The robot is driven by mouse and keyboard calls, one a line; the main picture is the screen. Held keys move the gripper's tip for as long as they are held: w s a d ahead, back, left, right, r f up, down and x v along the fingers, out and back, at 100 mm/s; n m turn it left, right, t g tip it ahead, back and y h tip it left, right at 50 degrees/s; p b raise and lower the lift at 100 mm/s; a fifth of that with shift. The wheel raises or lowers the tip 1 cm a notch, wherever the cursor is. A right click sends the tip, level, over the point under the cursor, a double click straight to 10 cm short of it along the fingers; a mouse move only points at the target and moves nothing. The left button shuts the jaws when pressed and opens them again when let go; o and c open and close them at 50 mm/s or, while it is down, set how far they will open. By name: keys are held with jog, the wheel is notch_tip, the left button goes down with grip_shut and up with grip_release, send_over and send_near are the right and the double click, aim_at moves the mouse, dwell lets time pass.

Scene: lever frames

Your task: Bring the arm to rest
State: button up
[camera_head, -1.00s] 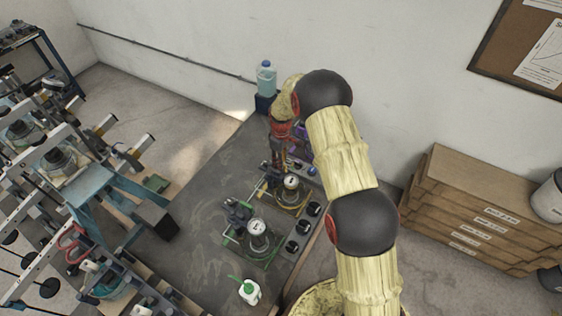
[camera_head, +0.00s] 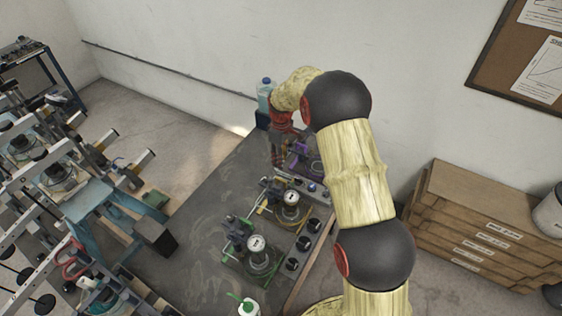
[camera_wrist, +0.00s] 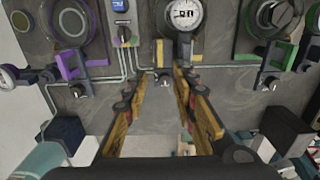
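My arm (camera_head: 357,185) reaches from the bottom right over the right side of the dark table in the head view. My gripper (camera_head: 279,160) points down near the table's far end, left of the purple frame (camera_head: 304,160). In the wrist view my gripper (camera_wrist: 158,78) shows two yellow fingers with a wide gap between them and nothing held. A panel with a purple bracket (camera_wrist: 73,66), a yellow bracket (camera_wrist: 166,54) with a white gauge (camera_wrist: 184,13), and a green bracket (camera_wrist: 267,57) lies beyond the fingertips. I cannot tell whether the fingers touch anything.
The dark table (camera_head: 185,225) has bare room on its left. A white bottle with a green spout (camera_head: 247,308) stands at the near edge. Wooden drawers (camera_head: 485,220) stand right; a cluttered blue stand (camera_head: 100,200) is left.

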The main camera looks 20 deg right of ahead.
dwell(0.5)
jog(key=s+r+m+t+b, duration=0.2)
jog(key=s+m+b, duration=0.2)
jog(key=s+b, duration=0.8)
jog(key=s+r+m+t+b, duration=0.2)
jog(key=s+m+b, duration=0.3)
jog(key=s+b, duration=0.8)
jog(key=s+t, duration=0.1)
jog(key=s, duration=1.4)
jog(key=shift+a+t, duration=0.25)
jog(key=shift+t, duration=0.05)
